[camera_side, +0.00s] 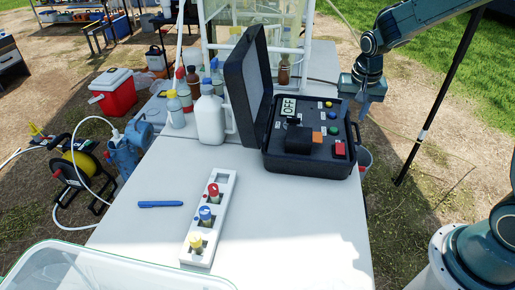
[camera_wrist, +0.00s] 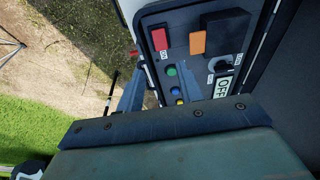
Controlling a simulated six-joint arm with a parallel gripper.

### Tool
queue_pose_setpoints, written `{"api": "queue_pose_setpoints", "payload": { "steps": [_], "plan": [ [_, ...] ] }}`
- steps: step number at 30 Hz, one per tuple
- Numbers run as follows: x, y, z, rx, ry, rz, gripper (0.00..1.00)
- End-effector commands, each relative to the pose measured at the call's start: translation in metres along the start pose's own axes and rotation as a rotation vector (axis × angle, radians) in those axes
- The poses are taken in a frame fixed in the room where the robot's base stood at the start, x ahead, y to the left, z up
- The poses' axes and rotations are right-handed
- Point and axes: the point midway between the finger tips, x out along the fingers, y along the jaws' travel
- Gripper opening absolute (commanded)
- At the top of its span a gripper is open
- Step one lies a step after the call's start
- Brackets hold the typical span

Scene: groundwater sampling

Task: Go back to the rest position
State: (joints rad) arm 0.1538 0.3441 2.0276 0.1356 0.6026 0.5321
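My gripper (camera_side: 365,106) hangs in the air at the right of the black control case, close to its right side and pointing down. In the wrist view, the two blue-grey fingers (camera_wrist: 160,80) stand apart with nothing between them, so it is open and empty. The open black control case (camera_side: 300,168) stands on the white table, its lid (camera_side: 247,85) raised on the left. Its display (camera_side: 289,106) reads OFF. The panel has a red switch (camera_side: 339,148), an orange block (camera_side: 317,138) and small coloured buttons. The wrist view shows this panel (camera_wrist: 205,65) beyond the fingers.
A white rack (camera_side: 222,195) holds vials with red, blue and yellow caps. A blue pen (camera_side: 160,204) lies left of it. A white jug (camera_side: 211,118) and bottles stand left of the case. A clear bin (camera_side: 90,270) is in front. A dark pole (camera_side: 440,95) rises at right.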

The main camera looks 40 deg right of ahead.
Motion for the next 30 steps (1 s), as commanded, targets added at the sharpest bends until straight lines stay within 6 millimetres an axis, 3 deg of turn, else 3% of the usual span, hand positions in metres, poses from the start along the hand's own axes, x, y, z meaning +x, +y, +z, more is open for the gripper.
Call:
{"api": "queue_pose_setpoints", "payload": {
  "steps": [11,21,30],
  "plan": [
    [-0.064,0.007,0.029,-0.13,0.045,-0.063,0.36],
    [-0.125,0.025,0.074,-0.299,0.102,-0.131,0.36],
    [-0.163,0.047,0.118,-0.451,0.16,-0.184,0.36]
  ]
}}
